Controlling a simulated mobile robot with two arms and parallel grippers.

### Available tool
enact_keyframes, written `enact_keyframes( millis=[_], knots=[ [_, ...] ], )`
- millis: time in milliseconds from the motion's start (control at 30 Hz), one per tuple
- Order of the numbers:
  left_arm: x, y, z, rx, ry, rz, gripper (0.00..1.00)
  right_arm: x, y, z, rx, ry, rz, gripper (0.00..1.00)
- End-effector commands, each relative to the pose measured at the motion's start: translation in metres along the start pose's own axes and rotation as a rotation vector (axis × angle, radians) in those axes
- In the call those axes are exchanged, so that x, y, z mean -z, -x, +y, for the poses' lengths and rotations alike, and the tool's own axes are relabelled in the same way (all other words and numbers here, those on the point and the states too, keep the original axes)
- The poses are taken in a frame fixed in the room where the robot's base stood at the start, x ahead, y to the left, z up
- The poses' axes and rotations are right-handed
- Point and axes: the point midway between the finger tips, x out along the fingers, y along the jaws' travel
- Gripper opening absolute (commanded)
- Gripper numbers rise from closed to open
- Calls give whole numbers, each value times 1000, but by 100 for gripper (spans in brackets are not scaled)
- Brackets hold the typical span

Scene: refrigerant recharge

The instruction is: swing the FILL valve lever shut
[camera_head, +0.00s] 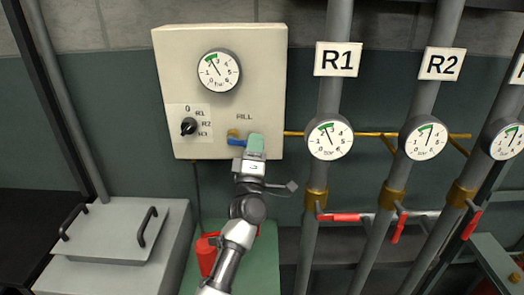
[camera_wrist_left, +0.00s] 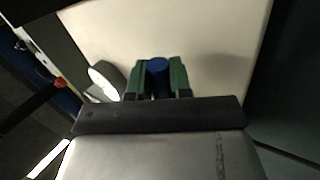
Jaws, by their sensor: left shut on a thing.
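The FILL valve lever is blue and sits under the FILL label on the cream control box (camera_head: 264,55). In the head view the blue lever (camera_head: 236,142) points right from a brass fitting (camera_head: 232,133), its end hidden by my left gripper (camera_head: 255,143). In the left wrist view the blue lever end (camera_wrist_left: 158,76) sits between the green fingers of my left gripper (camera_wrist_left: 160,80), which is shut on it. My right gripper is not in view.
A gauge (camera_head: 218,70) and a selector knob (camera_head: 189,126) are on the box. A grey lidded case (camera_head: 110,230) stands lower left, and a red object (camera_head: 207,255) is below the box.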

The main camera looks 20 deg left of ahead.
Motion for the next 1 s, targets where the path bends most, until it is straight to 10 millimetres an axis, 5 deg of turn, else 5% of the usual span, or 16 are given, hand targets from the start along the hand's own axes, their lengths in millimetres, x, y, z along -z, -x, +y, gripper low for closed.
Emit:
enact_keyframes(
  millis=[300, 933, 967, 1000],
  knots=[
    [0, -4, 6, 1, 116, 69, 0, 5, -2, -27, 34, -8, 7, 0],
    [2, -6, 9, 0, 151, 95, 0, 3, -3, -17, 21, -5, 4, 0],
    [2, -6, 9, -1, 151, 95, 24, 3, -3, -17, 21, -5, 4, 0],
    [2, -6, 9, -1, 150, 95, 30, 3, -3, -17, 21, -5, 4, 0]
  ],
)
